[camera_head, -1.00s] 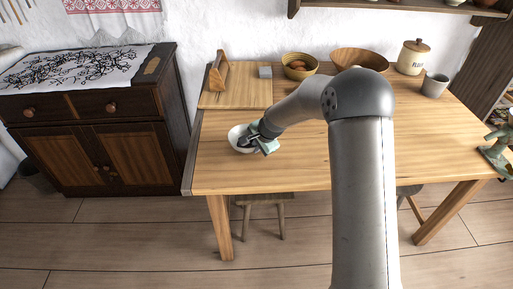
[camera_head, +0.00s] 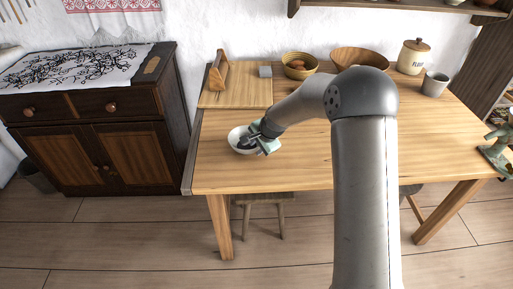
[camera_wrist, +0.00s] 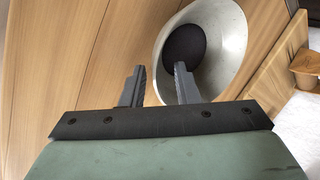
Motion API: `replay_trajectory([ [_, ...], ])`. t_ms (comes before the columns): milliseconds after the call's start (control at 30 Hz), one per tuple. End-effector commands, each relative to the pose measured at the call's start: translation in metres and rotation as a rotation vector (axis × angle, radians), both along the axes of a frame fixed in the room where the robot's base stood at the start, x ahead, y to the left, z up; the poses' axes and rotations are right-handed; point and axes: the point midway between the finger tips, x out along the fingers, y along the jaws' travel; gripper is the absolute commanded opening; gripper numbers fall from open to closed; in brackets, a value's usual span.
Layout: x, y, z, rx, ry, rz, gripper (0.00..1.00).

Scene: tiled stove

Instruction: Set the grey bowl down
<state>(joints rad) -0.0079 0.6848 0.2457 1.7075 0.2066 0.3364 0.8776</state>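The grey bowl (camera_head: 237,136) looks pale and sits at the left part of the wooden table, apparently resting on its top. In the wrist view the bowl (camera_wrist: 228,62) is at the upper middle, with a dark round patch inside it. My gripper (camera_wrist: 158,75) is at the bowl's near rim with its two fingers apart. The right finger overlaps the bowl's inside and the left finger is outside, with the rim between them and gaps showing. In the head view my gripper (camera_head: 254,141) is at the bowl's right side, and its fingers partly hide the bowl.
The wooden table (camera_head: 300,175) is bare around the bowl. A cutting board (camera_head: 235,97) with a wooden holder (camera_head: 218,72) and a grey block (camera_head: 265,71) lies behind. A basket (camera_head: 299,66), a wooden bowl (camera_head: 358,58), a flour jar (camera_head: 412,58) and a grey cup (camera_head: 435,84) stand further back.

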Motion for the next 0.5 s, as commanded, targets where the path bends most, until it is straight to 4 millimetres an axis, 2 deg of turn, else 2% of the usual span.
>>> replay_trajectory([
  [300,-0.025,-0.02,0.061,-0.001,-0.003,-0.001,0.28],
  [500,-0.037,-0.028,0.087,0.0,-0.001,0.0,0.28],
])
